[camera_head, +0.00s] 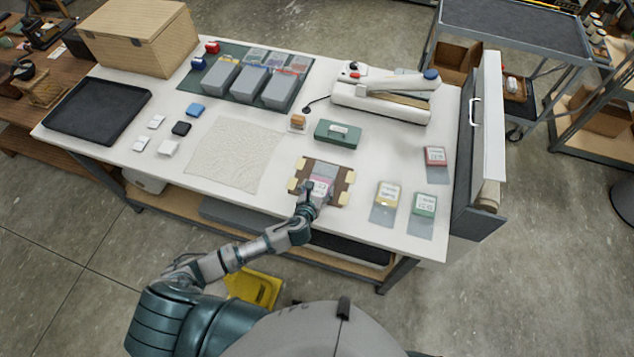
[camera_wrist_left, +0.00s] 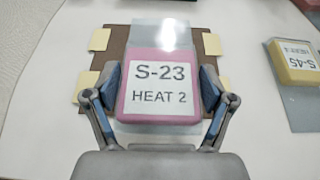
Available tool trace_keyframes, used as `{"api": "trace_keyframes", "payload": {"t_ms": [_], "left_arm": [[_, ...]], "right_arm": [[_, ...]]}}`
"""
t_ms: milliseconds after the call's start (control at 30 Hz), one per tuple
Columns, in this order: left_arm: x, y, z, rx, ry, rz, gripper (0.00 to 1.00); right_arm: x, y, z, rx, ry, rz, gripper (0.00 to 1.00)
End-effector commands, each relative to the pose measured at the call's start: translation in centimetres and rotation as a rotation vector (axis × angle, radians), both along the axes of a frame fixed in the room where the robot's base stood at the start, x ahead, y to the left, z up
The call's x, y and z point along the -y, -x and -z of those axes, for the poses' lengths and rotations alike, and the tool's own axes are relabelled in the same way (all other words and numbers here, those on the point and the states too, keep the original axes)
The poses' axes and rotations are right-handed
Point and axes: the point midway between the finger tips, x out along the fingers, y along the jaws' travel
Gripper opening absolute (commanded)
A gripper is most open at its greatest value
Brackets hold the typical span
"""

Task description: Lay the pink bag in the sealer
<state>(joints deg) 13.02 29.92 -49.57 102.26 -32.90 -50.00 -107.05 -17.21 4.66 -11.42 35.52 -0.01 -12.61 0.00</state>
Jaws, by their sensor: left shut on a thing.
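The pink bag (camera_head: 321,187) is at the brown board with cream corner pads, near the front of the white table. In the left wrist view the pink bag (camera_wrist_left: 158,95) shows a white label reading "S-23 HEAT 2" and a clear flap pointing away. My left gripper (camera_head: 312,190) is shut on it, one finger on each side, as the left wrist view (camera_wrist_left: 158,92) shows. I cannot tell whether the bag touches the board. The sealer (camera_head: 375,100), white with a long arm and a blue knob, stands at the back right. My right gripper is not in view.
The brown board (camera_head: 343,170) lies under the bag. A green box (camera_head: 337,133) stands between board and sealer. Red, yellow (camera_head: 387,195) and green (camera_head: 424,206) bags lie to the right. A beige cloth (camera_head: 228,152) lies left. Grey bins (camera_head: 250,82) stand behind.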

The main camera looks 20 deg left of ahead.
Motion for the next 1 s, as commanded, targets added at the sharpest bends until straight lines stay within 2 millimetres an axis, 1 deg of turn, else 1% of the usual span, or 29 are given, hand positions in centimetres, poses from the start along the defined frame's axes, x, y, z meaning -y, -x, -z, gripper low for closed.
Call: {"api": "trace_keyframes", "payload": {"t_ms": [33, 300, 433, 600, 667, 767, 867, 900, 1000], "left_arm": [[0.4, 1.2, 0.0, 0.000, 0.002, 0.001, 0.41], [2.6, 8.0, -0.7, 0.000, 0.003, 0.001, 0.41], [3.3, 10.3, -1.0, 0.000, 0.002, -0.001, 0.41], [3.8, 11.8, -1.3, 0.002, 0.001, -0.001, 0.41], [3.9, 12.0, -1.3, 0.003, 0.000, -0.002, 0.41], [2.9, 11.2, -1.8, 0.005, -0.001, -0.014, 0.41], [0.6, 9.0, -3.2, 0.005, -0.001, -0.036, 0.41], [-0.4, 8.1, -4.0, 0.004, -0.001, -0.043, 0.41], [-2.6, 6.3, -6.4, 0.003, 0.002, -0.046, 0.41]], "right_arm": [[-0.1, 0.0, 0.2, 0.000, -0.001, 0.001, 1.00], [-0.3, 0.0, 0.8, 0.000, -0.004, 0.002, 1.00], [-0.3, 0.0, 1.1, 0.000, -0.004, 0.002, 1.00], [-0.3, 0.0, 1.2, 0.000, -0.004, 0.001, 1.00], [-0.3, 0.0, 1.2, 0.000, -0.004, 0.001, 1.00], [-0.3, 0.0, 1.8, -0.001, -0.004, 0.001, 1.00], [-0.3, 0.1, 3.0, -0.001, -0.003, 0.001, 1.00], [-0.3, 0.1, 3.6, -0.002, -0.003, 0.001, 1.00], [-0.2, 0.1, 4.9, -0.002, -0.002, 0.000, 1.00]]}}
